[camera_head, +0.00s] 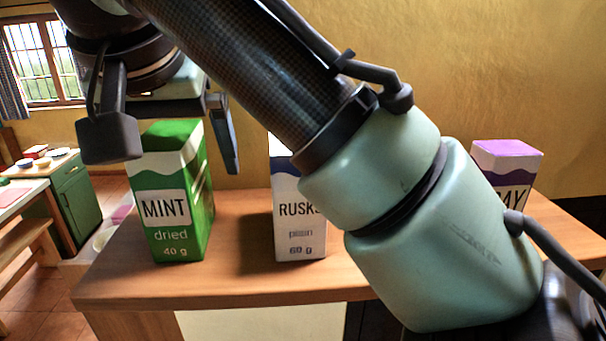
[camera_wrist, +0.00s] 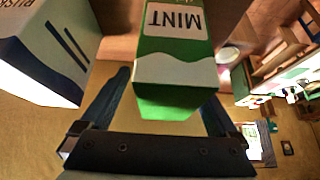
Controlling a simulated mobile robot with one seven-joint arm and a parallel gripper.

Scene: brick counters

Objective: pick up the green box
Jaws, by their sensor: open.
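The green box (camera_head: 177,225), printed "MINT dried 40 g", stands upright on the wooden counter at the left in the head view. It has a white band near its green top. In the wrist view the green box (camera_wrist: 174,68) appears upside down, between the two fingers. My gripper (camera_wrist: 166,92) is open, with one finger to each side of the box's top end in that view. I cannot tell whether the fingers touch it. In the head view my wrist covers part of the box's top edge.
A white and blue "RUSKS" box (camera_head: 300,222) stands to the right on the counter (camera_head: 240,284), and also shows close by in the wrist view (camera_wrist: 50,45). A purple-topped box (camera_head: 507,165) is farther right, partly behind my arm. The counter's left edge is near the green box.

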